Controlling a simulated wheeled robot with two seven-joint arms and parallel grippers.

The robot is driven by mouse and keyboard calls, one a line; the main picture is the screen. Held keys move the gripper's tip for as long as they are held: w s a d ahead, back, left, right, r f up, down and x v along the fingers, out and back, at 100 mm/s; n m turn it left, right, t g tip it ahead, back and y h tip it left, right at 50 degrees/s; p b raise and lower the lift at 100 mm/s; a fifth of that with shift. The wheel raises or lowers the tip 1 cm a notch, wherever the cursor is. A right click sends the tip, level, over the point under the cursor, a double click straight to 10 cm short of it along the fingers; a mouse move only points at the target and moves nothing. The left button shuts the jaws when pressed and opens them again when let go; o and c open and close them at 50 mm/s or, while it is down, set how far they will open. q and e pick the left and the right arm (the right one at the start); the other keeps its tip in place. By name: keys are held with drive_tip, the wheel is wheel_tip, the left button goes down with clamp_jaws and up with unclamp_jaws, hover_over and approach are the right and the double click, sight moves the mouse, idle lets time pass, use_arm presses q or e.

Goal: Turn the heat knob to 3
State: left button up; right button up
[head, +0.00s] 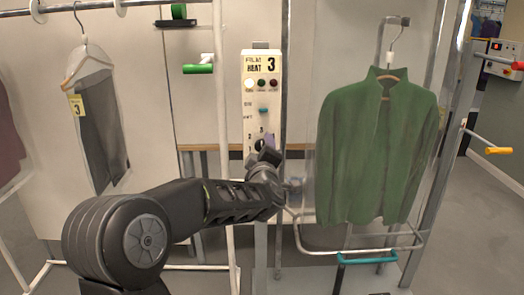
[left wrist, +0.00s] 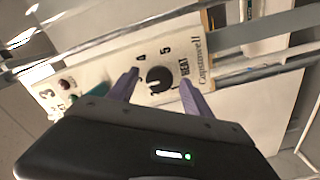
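A sign (head: 262,64) at the panel's top reads FILM HEAT 3. My left gripper (head: 267,156) is at the panel's lower part and hides most of the dial in the head view. In the left wrist view its two purple fingers (left wrist: 158,86) are apart, one on each side of the knob. Contact is unclear. My right gripper is out of view.
A green jacket (head: 365,150) hangs in clear film right of the panel. A dark bagged garment (head: 101,130) hangs at left. Metal posts flank the panel, and a teal-handled bar (head: 367,260) is low at right. A small teal switch (head: 263,109) is above the knob.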

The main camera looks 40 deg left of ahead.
use_arm(q)
drive_tip(key=shift+s, duration=0.1)
drive_tip(key=b+v, duration=0.1)
drive_tip(key=v, duration=0.6)
drive_tip(key=shift+s+d, duration=0.25)
idle(0.4)
